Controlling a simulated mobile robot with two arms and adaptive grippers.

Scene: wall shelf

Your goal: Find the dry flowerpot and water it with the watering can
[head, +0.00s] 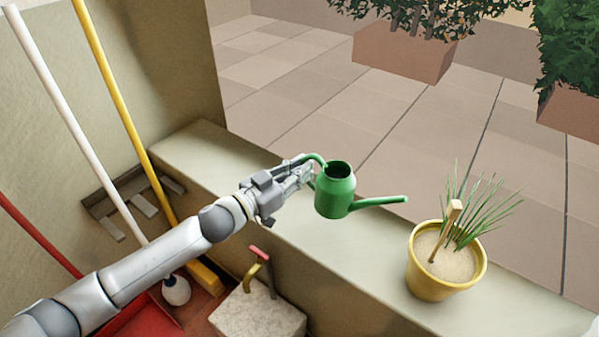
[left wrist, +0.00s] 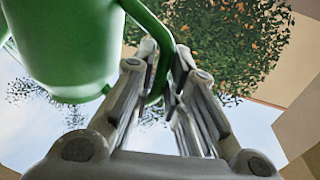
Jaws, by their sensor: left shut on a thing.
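A green watering can (head: 336,189) is held above the ledge, its spout pointing right toward a yellow flowerpot. My left gripper (head: 306,170) is shut on the can's handle. In the left wrist view the can's body (left wrist: 75,45) fills the upper left, and the handle runs between the fingers of my left gripper (left wrist: 162,90). The yellow flowerpot (head: 440,285) stands on the ledge at the right. It holds pale, sandy soil, thin green grass-like leaves and a wooden stake. The spout tip is a little left of the pot, apart from it. My right gripper is not in view.
The pale ledge (head: 215,157) runs from upper left to lower right and is otherwise clear. Long white (head: 75,120) and yellow (head: 120,100) poles lean at the left. A stone block (head: 258,317) stands below the ledge. Planters (head: 405,55) with leafy plants are beyond it.

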